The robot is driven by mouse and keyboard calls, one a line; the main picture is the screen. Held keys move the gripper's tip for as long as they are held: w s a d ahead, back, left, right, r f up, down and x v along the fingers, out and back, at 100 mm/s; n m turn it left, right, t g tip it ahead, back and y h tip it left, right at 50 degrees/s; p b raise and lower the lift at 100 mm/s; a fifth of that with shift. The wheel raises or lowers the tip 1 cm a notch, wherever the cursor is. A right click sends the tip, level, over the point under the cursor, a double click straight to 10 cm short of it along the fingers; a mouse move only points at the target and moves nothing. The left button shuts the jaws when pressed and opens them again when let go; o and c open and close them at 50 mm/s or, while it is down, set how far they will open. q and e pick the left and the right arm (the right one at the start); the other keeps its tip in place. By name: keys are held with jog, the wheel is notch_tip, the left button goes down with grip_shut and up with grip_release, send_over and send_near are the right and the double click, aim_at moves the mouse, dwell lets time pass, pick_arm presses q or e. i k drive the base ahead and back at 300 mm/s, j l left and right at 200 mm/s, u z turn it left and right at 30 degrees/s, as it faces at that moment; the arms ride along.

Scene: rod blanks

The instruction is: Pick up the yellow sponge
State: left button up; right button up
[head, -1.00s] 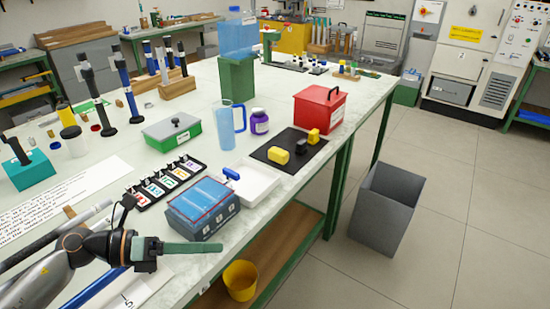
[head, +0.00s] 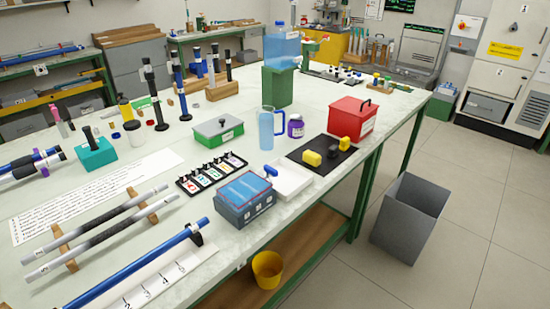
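A yellow block (head: 311,158), which looks like the sponge, lies on a black mat (head: 320,169) at the right part of the workbench. A dark block (head: 333,152) and a second, smaller yellow piece (head: 344,143) sit on the same mat to its right. I cannot tell for sure from the picture which yellow piece is the sponge. Neither of my grippers shows in the head view now.
A red box (head: 352,119) stands behind the mat, and a white tray (head: 293,192) and a blue-topped box (head: 246,212) lie to its left. A blue jug (head: 266,130) and purple jar (head: 296,128) stand behind. A grey bin (head: 409,222) is on the floor.

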aim_at(314, 159)
jog(key=i+l+u, duration=0.1)
jog(key=u, duration=0.25)
jog(key=l+u, duration=0.25)
jog(key=u, duration=0.15)
jog(key=i+l+u, duration=0.1)
jog(key=u, duration=0.25)
jog(key=l+u, duration=0.25)
jog(key=l, duration=0.25)
jog(key=l+u, duration=0.25)
jog(key=l, duration=0.25)
jog(key=l+u, duration=0.1)
jog(key=l, duration=0.35)
jog(key=k+l, duration=0.15)
jog(key=l, duration=0.35)
jog(key=l+u, duration=0.15)
jog(key=l, duration=0.3)
jog(key=k+l, duration=0.15)
jog(key=l, duration=0.3)
jog(key=l+u, duration=0.05)
